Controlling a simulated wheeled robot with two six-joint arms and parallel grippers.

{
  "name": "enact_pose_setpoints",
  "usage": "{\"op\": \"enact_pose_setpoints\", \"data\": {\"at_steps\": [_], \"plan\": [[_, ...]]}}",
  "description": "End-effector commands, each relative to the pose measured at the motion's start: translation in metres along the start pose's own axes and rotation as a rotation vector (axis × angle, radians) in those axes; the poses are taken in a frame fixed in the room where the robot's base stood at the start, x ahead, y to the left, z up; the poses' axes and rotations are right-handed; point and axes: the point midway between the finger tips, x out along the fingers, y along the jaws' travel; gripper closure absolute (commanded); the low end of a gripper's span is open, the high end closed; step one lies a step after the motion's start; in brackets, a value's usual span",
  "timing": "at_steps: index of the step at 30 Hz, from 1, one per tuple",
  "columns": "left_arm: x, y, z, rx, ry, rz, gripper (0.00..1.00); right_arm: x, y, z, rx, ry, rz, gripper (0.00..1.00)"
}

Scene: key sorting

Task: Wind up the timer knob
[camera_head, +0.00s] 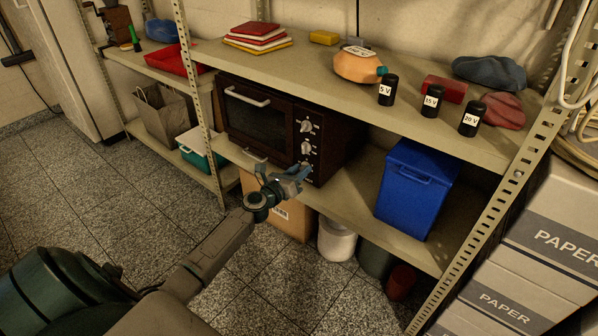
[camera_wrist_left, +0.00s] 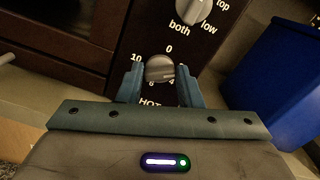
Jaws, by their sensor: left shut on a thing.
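The timer knob (camera_wrist_left: 160,68) is a round silver-grey knob on the dark front panel of the toaster oven, with numbers such as 0, 10 and 4 around it. My left gripper (camera_wrist_left: 160,75) has one blue finger on each side of this knob and is shut on it. In the head view my left gripper (camera_head: 298,173) reaches the bottom of the oven's (camera_head: 262,122) control column, and its fingers partly cover the lowest knob. The knob's exact pointer angle is hard to read. My right gripper is not in view.
Above is another knob (camera_wrist_left: 194,10) marked top, both and low. A blue bin (camera_head: 411,190) stands right of the oven on the same shelf. The upper shelf holds an orange round item (camera_head: 357,67) and black 5 V, 15 V and 20 V containers. Paper boxes (camera_head: 545,235) stand at right.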

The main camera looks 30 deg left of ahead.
Motion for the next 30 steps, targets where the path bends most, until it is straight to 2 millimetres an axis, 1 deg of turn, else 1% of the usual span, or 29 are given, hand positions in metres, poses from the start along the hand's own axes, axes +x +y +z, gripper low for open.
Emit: {"op": "enact_pose_setpoints", "data": {"at_steps": [27,28,30], "plan": [[-0.0002,0.0003,-0.0001,0.001,0.0,0.001,0.91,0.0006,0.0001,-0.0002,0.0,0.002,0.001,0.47],[-0.0002,0.0003,-0.0001,0.001,0.0,0.001,0.62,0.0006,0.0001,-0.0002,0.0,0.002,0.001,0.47],[-0.0002,0.0003,-0.0001,0.001,0.0,0.001,0.48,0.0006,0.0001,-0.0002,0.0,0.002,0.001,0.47]]}}
